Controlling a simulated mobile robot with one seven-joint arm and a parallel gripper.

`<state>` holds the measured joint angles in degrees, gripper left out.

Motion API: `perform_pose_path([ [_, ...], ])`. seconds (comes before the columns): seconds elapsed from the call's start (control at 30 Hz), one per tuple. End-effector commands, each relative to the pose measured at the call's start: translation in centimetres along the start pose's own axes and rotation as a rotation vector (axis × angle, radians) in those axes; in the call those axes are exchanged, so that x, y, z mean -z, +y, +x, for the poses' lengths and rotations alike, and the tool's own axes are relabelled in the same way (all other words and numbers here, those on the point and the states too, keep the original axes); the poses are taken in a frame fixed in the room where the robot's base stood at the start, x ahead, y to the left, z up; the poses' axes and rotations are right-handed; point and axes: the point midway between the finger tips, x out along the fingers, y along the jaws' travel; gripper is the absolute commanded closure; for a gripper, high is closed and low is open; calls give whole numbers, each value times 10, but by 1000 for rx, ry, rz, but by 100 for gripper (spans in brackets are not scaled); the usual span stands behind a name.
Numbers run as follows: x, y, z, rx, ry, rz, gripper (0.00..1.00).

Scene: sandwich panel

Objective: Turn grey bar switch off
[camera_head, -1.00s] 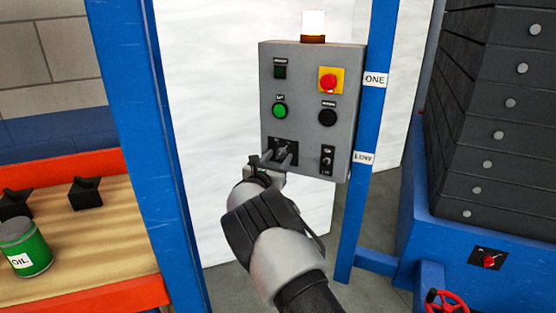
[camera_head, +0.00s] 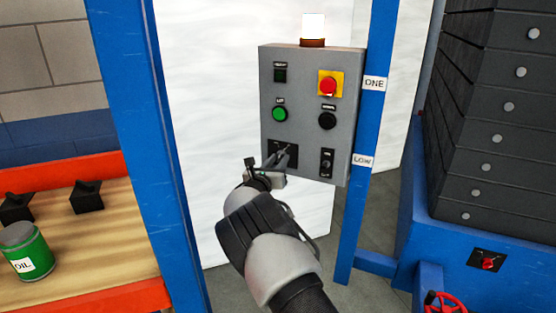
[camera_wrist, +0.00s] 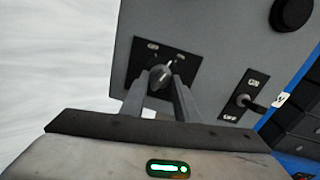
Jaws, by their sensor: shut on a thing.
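The grey bar switch (camera_wrist: 160,77) sits on a black plate (camera_head: 292,144) at the lower left of the grey control panel (camera_head: 300,82). My gripper (camera_head: 280,158) is at this switch, and its fingers (camera_wrist: 161,97) lie on both sides of the bar, shut on it. In the wrist view the bar looks tilted from lower left to upper right. The fingers hide part of the switch and its plate in the head view.
A small toggle switch (camera_head: 326,164) is just right of the bar switch. Green (camera_head: 279,114), black (camera_head: 327,120) and red (camera_head: 328,86) buttons are above. Blue posts (camera_head: 150,150) flank the panel. An oil can (camera_head: 25,250) stands on the bench at left.

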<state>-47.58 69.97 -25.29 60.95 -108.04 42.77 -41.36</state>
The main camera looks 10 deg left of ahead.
Motion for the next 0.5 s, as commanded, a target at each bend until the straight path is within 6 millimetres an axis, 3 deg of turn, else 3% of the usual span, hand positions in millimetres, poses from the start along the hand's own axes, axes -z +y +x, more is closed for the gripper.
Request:
perform_pose_path([
  [0.5, -4, -1, 0, 0, 38, -477, 94],
])
